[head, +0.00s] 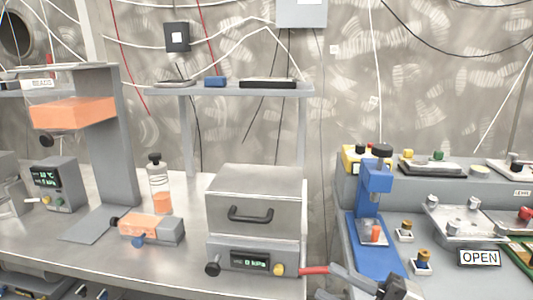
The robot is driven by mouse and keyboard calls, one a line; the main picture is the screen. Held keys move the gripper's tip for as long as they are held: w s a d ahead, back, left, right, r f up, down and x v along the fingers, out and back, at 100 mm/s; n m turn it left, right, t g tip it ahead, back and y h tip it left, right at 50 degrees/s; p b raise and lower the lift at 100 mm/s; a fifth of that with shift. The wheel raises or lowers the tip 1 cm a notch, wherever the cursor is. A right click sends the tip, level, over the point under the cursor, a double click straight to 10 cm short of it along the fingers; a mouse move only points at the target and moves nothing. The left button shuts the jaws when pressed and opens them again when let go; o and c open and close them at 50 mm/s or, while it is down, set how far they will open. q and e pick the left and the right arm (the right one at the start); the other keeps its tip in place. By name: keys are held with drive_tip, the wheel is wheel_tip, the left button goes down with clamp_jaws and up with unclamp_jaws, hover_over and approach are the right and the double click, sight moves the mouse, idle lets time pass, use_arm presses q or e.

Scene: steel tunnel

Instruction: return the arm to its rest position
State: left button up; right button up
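My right gripper (328,282) is low in the head view, right of the metal box oven, coming in from the bottom edge and pointing left. Its two grey fingers look spread apart, with nothing visible between them. The upper fingertip is at or very near the end of a red handle (312,271) by the oven's lower right side; I cannot tell whether they touch. The lower finger is partly cut off by the picture's edge. My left gripper is not in view.
The grey oven (256,202) has its door shut. Left of it stand a bottle with orange liquid (162,203) and an orange-and-grey device (150,228). A shelf (230,91) spans behind the oven.

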drive_tip(key=s+d+f+m+h+p, duration=0.1)
drive_tip(key=s+f+m+h, duration=0.4)
drive_tip(key=f+m, duration=0.5)
drive_tip(key=s+d+f+m+h+p, duration=0.1)
drive_tip(key=s+f+m+h, duration=0.5)
drive_tip(key=m, duration=0.8)
wheel_tip(320, 180, down, 5)
drive_tip(key=h, duration=0.3)
drive_tip(key=shift+s+d+t+h, duration=0.25)
drive_tip(key=shift+d+t+h, duration=0.05)
drive_tip(key=shift+d+h, duration=0.1)
